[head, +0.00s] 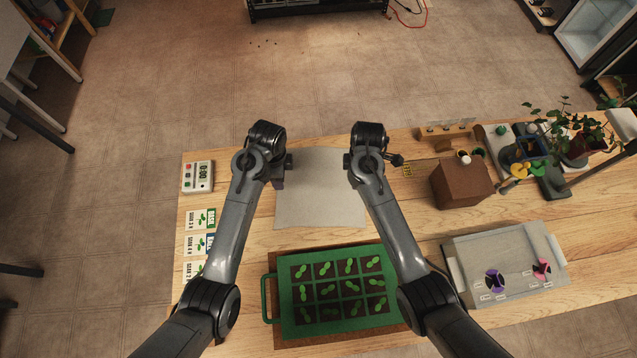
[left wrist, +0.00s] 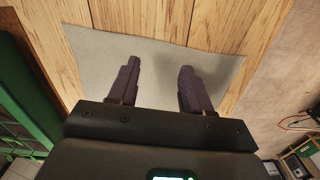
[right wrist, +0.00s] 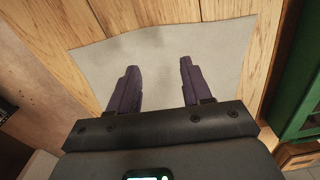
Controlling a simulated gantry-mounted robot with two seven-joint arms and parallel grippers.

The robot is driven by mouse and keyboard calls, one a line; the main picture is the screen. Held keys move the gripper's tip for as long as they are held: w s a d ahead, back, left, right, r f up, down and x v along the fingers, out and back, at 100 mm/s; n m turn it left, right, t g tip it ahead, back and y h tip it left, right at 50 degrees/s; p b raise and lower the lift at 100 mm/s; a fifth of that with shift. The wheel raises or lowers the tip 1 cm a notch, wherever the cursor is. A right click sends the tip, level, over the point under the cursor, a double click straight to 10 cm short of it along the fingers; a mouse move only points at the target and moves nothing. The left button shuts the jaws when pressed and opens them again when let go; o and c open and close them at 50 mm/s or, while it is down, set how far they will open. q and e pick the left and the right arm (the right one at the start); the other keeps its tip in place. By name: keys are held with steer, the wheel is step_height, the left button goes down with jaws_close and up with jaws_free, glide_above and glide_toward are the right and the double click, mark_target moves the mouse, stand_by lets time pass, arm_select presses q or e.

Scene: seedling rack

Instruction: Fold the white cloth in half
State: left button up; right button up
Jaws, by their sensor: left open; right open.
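The white cloth (head: 318,200) lies flat and spread out on the wooden table, behind the green seedling tray. My left gripper (left wrist: 157,82) is open and empty, with both fingers apart over the cloth, near its left side in the head view. My right gripper (right wrist: 157,82) is open and empty over the cloth, near its right side. The cloth also shows under the fingers in the left wrist view (left wrist: 100,55) and in the right wrist view (right wrist: 215,60). In the head view my wrists hide the fingertips. I cannot tell whether they touch the cloth.
The green tray (head: 285,310) with several seedlings stands in front of the cloth. A timer (head: 198,177) and seed cards (head: 196,245) lie at the left. A brown block (head: 462,185), a grey box (head: 505,255) and potted plants (head: 580,140) stand at the right.

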arm_select(q)
steer(key=shift+f, duration=2.3)
arm_select(e)
steer(key=shift+f, duration=2.35)
arm_select(q)
steer(key=shift+f, duration=0.15)
arm_select(e)
steer(key=shift+f, duration=0.15)
arm_select(q)
jaws_close()
arm_select(e)
steer(key=shift+w, duration=0.1)
jaws_close()
